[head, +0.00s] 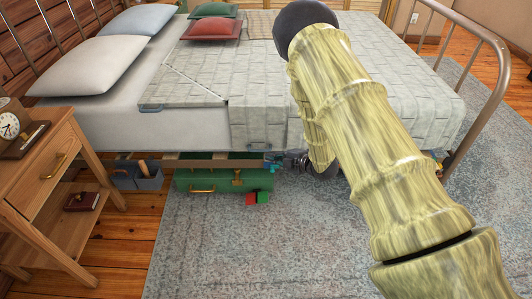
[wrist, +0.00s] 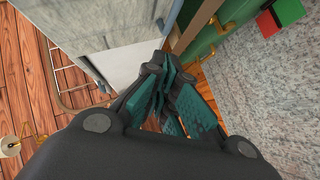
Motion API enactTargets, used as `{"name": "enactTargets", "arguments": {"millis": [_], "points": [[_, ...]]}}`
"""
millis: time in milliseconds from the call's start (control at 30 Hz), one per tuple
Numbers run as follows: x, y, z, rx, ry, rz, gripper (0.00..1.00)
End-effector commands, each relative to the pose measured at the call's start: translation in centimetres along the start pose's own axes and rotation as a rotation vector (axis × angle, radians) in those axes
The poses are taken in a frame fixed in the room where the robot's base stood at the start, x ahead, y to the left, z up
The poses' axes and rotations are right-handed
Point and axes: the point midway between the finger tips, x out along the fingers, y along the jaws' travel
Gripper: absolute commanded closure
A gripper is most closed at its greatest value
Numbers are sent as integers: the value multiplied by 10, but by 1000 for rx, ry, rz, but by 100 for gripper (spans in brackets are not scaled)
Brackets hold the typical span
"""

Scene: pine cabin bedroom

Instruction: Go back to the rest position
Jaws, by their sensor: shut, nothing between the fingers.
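My gripper (wrist: 168,78) is shut and empty, its dark fingers with teal pads drawn together in the wrist view. In the head view the gripper (head: 274,164) is low by the bed's near side, just right of the green case, partly hidden by my arm. My pale, wood-patterned arm crosses the right half of the head view. No marker of a rest position shows.
The bed (head: 190,122) stands close behind the gripper. The green case (head: 222,181) is under its edge, with a red block (head: 251,198) and a green block (head: 263,197) in front. A nightstand (head: 58,170) is at left. The rug (head: 235,255) is clear in front.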

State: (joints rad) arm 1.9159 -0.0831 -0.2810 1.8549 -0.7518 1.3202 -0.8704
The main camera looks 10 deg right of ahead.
Motion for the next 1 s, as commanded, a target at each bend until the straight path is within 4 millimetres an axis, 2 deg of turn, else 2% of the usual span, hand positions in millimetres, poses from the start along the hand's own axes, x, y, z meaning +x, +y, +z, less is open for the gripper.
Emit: {"name": "enactTargets", "arguments": {"millis": [33,200,467,567,667,767,867,1000], "points": [[-8,2,-1,1,0,1,100],[-25,1,0,0,-1,1,100],[-31,-1,0,3,-2,0,100],[-34,-13,2,51,-29,-14,100],[-45,-46,5,178,-105,-45,100],[-64,-94,6,370,-223,-90,100],[-90,-147,2,578,-359,-136,100],[-132,-214,-13,845,-549,-193,100]]}}
